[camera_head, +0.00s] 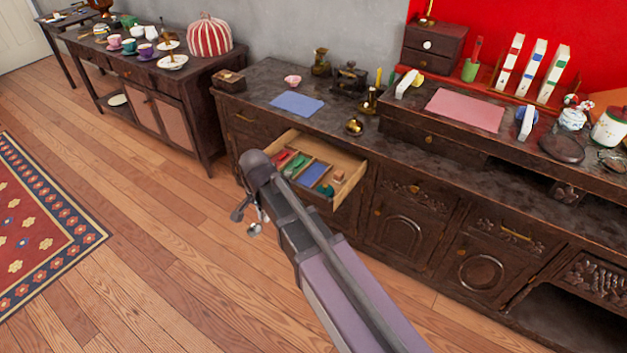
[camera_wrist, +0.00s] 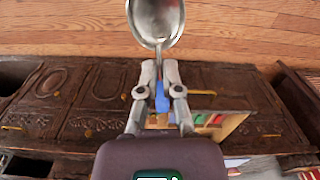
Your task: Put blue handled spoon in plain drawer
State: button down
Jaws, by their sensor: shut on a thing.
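My gripper (camera_wrist: 160,75) is shut on the blue handled spoon. The spoon's silver bowl (camera_wrist: 156,22) points away from the gripper, and its blue handle (camera_wrist: 161,100) lies between the fingers. In the head view my gripper (camera_head: 251,212) is in front of and a little left of an open drawer (camera_head: 352,183), with the spoon's bowl (camera_head: 255,229) hanging below it over the floor. The drawer is pale wood inside and has dividers. My arm hides part of its front, so I cannot tell whether it is plain. Part of the drawer (camera_wrist: 236,122) also shows in the wrist view.
Red and green pieces (camera_head: 297,164), a blue panel (camera_head: 313,173) and small items lie in the drawer's compartments. The dark cabinet top (camera_head: 245,88) above carries a blue mat (camera_head: 297,104) and brass pots. A side table (camera_head: 150,75) with cups stands at left.

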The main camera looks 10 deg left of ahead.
aim_at(311, 178)
jog(key=z, duration=0.15)
jog(key=i, duration=1)
